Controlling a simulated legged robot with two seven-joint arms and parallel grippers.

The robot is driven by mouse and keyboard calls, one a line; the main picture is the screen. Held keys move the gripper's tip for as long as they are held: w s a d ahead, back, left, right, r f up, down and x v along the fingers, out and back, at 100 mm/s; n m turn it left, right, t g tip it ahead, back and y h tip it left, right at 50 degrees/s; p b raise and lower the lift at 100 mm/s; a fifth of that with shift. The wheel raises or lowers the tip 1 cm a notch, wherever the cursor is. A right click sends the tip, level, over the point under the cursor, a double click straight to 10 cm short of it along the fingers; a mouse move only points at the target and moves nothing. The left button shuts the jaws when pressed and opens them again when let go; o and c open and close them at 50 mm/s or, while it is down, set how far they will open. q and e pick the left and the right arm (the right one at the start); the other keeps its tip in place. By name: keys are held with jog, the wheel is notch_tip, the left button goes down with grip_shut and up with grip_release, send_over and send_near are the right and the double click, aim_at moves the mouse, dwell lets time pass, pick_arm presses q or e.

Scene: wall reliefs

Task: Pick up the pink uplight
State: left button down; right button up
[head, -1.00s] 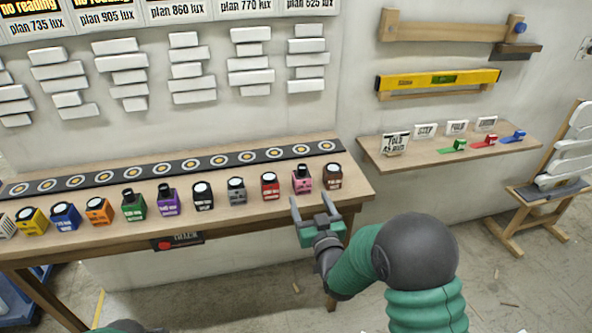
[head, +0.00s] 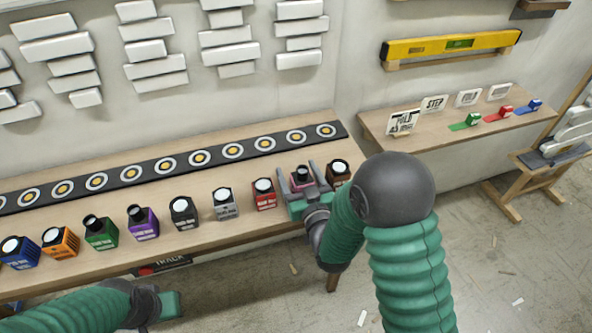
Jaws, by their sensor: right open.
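The pink uplight (head: 301,177) stands on the wooden bench (head: 215,245) in a row of coloured uplights, between the red uplight (head: 264,194) and the brown uplight (head: 339,172). My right gripper (head: 298,171) is open, with one finger on each side of the pink uplight. The gripper hides its lower front, and I cannot tell whether the fingers touch it. My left gripper (head: 170,305) is low at the lower left, in front of the bench and away from the uplights; its jaw opening cannot be made out.
More uplights stand to the left, among them grey (head: 225,204), black (head: 184,213), purple (head: 142,223) and green (head: 100,233). A dark strip with ringed discs (head: 165,165) runs behind them. A small shelf (head: 440,133) with cards is at the right. Gaps beside the pink uplight are narrow.

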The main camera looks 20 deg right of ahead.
jog(key=shift+s+a+r, duration=0.1)
jog(key=shift+s+r, duration=0.55)
jog(key=shift+s, duration=0.15)
jog(key=shift+c, duration=1.5)
jog(key=shift+w+f, duration=0.35)
jog(key=c, duration=0.5)
jog(key=shift+c, duration=1.2)
jog(key=shift+s+r, duration=0.1)
jog(key=shift+s, duration=0.05)
jog(key=c, duration=0.5)
pick_arm(q)
jog(key=shift+s+r, duration=0.25)
jog(key=shift+s, duration=0.4)
pick_arm(e)
grip_shut()
